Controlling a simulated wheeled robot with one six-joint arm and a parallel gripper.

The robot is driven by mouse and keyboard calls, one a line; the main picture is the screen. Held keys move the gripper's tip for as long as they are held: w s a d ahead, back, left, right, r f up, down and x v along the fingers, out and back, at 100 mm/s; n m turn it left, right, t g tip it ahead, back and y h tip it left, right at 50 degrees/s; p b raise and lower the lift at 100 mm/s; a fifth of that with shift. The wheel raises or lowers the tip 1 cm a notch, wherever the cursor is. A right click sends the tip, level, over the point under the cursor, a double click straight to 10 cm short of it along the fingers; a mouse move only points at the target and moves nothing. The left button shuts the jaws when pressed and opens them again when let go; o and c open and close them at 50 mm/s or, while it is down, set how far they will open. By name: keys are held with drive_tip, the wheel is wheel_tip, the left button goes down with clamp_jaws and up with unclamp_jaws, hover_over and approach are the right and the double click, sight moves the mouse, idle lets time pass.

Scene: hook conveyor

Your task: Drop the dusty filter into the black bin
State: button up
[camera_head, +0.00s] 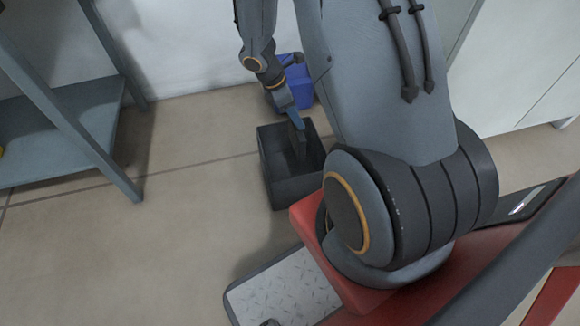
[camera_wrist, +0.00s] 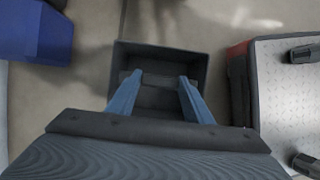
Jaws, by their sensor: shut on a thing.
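The black bin (camera_head: 290,190) stands on the floor, open at the top. In the wrist view the bin (camera_wrist: 203,62) lies straight below my gripper. My gripper (camera_head: 296,120) points down over the bin. In the wrist view its two blue fingers (camera_wrist: 160,82) are apart, with a dark thin piece between their tips. This seems to be the dusty filter (camera_head: 300,146), a dark flat slab hanging from the fingers at the bin's opening. Its lower part appears to be inside the bin's rim. Dust on it cannot be made out.
A blue bin (camera_head: 297,92) stands behind the black bin, by the wall; it also shows in the wrist view (camera_wrist: 35,32). A blue-grey shelf rack (camera_head: 60,140) stands at the left. The floor (camera_head: 190,215) between is clear.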

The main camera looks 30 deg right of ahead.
drive_tip(key=shift+f+b, duration=1.9)
drive_tip(key=shift+f, duration=0.1)
drive_tip(key=o, duration=1.5)
drive_tip(key=shift+c, duration=0.2)
drive_tip(key=p+v, duration=0.3)
drive_tip(key=v, duration=0.4)
drive_tip(key=shift+r, duration=0.35)
drive_tip(key=shift+w+a, duration=0.1)
